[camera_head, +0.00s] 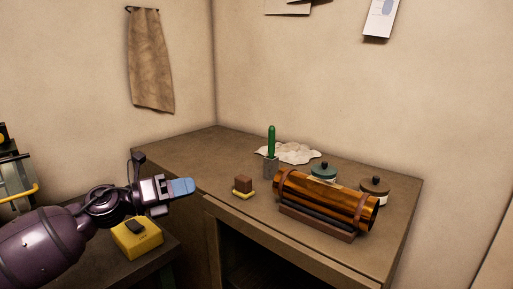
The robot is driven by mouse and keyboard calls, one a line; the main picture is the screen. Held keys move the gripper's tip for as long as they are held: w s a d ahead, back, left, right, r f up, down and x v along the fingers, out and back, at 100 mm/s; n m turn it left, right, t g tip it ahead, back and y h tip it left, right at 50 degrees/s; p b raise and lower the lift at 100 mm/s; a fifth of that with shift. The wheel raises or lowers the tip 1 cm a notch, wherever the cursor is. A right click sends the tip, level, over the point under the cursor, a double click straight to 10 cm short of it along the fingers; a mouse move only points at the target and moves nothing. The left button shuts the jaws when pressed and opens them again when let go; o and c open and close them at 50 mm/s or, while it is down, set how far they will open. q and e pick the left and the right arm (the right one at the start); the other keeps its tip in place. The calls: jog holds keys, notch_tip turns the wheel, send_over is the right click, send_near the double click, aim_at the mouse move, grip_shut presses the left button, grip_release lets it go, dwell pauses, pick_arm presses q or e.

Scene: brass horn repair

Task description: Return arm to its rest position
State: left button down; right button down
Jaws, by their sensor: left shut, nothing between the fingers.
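My left gripper (182,187) comes in from the left on a dark purple arm. It is shut with nothing in it, its light-blue fingertips pointing right. It appears in front of the left end of the brown workbench (190,160), left of the small brown block on a yellow base (243,186). A copper-coloured tube (320,198) with dark straps rests on a cradle at the bench's right. My right gripper is out of view.
A green-handled tool stands in a grey cup (271,167). Behind the tube are a crumpled pale cloth (298,153), a green-lidded jar (323,171) and a brown-lidded jar (374,188). A yellow box (138,240) sits below my left arm. The bench's left part is clear.

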pick_arm(q)
jog(key=s+a+f+n+t+y, duration=0.2)
jog(key=s+f+n+t+y, duration=0.15)
jog(key=f+n, duration=0.5)
jog(key=s+a+f+n+t+y, duration=0.25)
jog(key=f+n+y, duration=0.3)
jog(key=n, duration=0.65)
jog(key=s+a+f+n+t+y, duration=0.2)
jog(key=s+a+f+n+y, duration=0.1)
jog(key=f+n, duration=0.6)
jog(key=s+a+f+n+g+y, duration=0.2)
jog(key=s+f+n, duration=0.2)
jog(key=s+f, duration=0.4)
jog(key=s+a+f+n+g+y, duration=0.2)
jog(key=s+f+n, duration=0.3)
jog(key=s+f, duration=0.4)
jog(key=s+g, duration=0.1)
jog(key=s, duration=0.6)
jog(key=shift+s, duration=0.15)
jog(key=shift+y, duration=0.3)
